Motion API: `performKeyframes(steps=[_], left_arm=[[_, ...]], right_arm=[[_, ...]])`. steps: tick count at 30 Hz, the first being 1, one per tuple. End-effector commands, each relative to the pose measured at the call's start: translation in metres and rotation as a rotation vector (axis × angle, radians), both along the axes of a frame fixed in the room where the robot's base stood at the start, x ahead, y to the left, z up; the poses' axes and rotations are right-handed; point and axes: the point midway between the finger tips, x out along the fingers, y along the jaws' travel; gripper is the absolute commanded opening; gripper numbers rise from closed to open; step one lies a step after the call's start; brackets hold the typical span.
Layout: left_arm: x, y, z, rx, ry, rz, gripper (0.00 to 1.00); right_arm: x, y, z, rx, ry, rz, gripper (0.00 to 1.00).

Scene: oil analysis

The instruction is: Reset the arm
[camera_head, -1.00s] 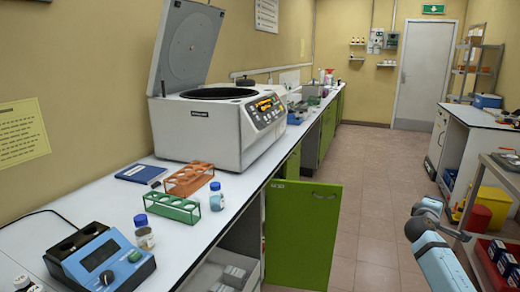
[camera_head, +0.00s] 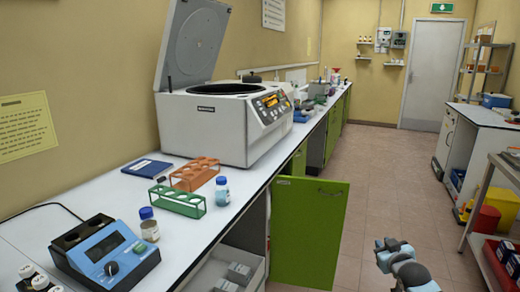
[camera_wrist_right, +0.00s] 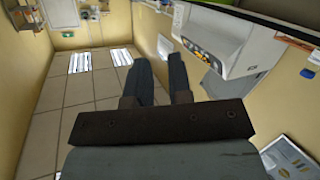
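My right arm (camera_head: 405,266) shows at the lower right of the head view, over the floor and to the right of the open green cabinet door. In the right wrist view the two dark fingers of my right gripper (camera_wrist_right: 159,62) stand apart with a gap between them. Nothing is held between them. The gripper is clear of the bench. My left gripper is not in view.
A white centrifuge (camera_head: 225,125) stands on the bench with its lid raised. Tube racks, small bottles and a blue instrument (camera_head: 105,255) are nearer. The open green door (camera_head: 310,232) juts into the aisle. A trolley (camera_head: 480,235) stands at right. The mid-aisle floor is clear.

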Motion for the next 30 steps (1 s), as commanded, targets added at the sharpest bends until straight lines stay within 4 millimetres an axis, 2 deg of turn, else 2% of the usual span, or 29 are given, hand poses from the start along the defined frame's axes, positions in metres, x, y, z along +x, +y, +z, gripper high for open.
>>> performKeyframes(steps=[1, 5, 6, 8, 9, 12, 15, 21, 27, 28, 30], left_arm=[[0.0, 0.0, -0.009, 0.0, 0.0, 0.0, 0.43], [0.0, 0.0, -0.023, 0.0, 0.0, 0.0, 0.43], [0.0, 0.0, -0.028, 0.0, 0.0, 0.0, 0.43], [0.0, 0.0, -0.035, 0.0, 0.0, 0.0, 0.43], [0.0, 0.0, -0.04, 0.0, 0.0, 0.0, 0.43], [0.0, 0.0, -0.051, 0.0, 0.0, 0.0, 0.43], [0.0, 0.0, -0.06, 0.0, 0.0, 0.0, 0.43], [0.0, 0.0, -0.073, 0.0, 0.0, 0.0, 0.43], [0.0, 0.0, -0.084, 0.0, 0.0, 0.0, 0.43], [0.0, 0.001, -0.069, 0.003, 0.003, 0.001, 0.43], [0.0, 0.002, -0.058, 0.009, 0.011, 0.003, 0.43]], right_arm=[[-0.02, 0.017, -0.027, 0.009, 0.018, 0.024, 0.19], [-0.082, 0.061, -0.08, 0.041, 0.063, 0.086, 0.19], [-0.105, 0.076, -0.095, 0.056, 0.076, 0.107, 0.19], [-0.141, 0.098, -0.116, 0.081, 0.098, 0.136, 0.19], [-0.165, 0.112, -0.127, 0.099, 0.112, 0.155, 0.19], [-0.225, 0.143, -0.147, 0.151, 0.145, 0.193, 0.19], [-0.274, 0.165, -0.156, 0.199, 0.17, 0.218, 0.19], [-0.344, 0.191, -0.157, 0.276, 0.207, 0.242, 0.19], [-0.398, 0.207, -0.15, 0.346, 0.236, 0.249, 0.19], [-0.395, 0.206, -0.135, 0.341, 0.235, 0.248, 0.19], [-0.393, 0.204, -0.125, 0.333, 0.243, 0.244, 0.19]])
